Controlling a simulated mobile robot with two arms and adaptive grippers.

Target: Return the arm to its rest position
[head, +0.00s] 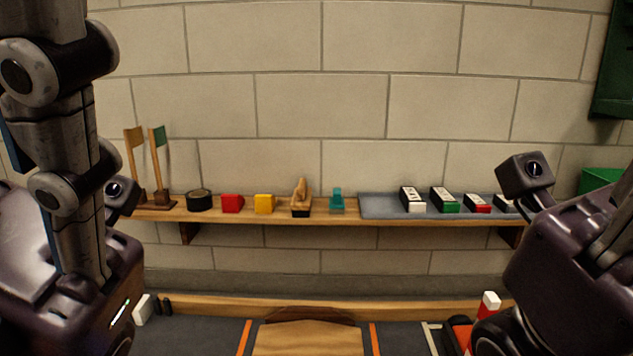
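My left arm (72,190) rises along the left side of the head view, with its grey links and dark round joints upright. A dark purple housing of mine (75,265) fills the lower left, and another (575,265) fills the lower right. I cannot make out the fingers of either gripper in this view. No object can be seen held by either arm.
A wooden wall shelf (275,216) carries two small flags (157,140), a black roll (199,201), red (232,203) and yellow (264,203) blocks, and several labelled boxes on a grey mat (381,207). Below is a dark surface with a wooden ramp (308,339) between orange strips.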

